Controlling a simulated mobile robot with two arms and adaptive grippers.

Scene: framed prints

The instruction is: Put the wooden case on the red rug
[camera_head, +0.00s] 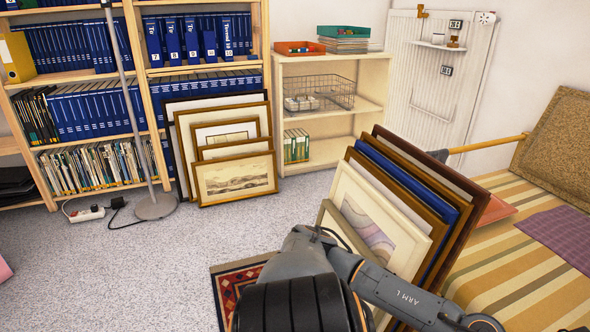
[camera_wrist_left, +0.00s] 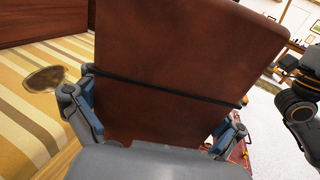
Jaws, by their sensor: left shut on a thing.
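The wooden case (camera_wrist_left: 190,45) fills the middle of the left wrist view as a reddish-brown slab with a dark line across it. My left gripper (camera_wrist_left: 160,118) is shut on it, with one finger at each side. I cannot make out the case in the head view. The red rug (camera_head: 226,288) is patterned and lies on the grey floor, partly hidden behind my left arm. A small red patterned strip shows low at the right in the left wrist view, perhaps the rug. My right gripper is not seen.
A row of framed prints (camera_head: 365,215) leans beside a bed with a yellow striped cover (camera_head: 510,255). More frames (camera_head: 235,178) lean against the bookshelf. A lamp base (camera_head: 155,207) and power strip (camera_head: 87,214) are on the floor at left. Floor left of the rug is clear.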

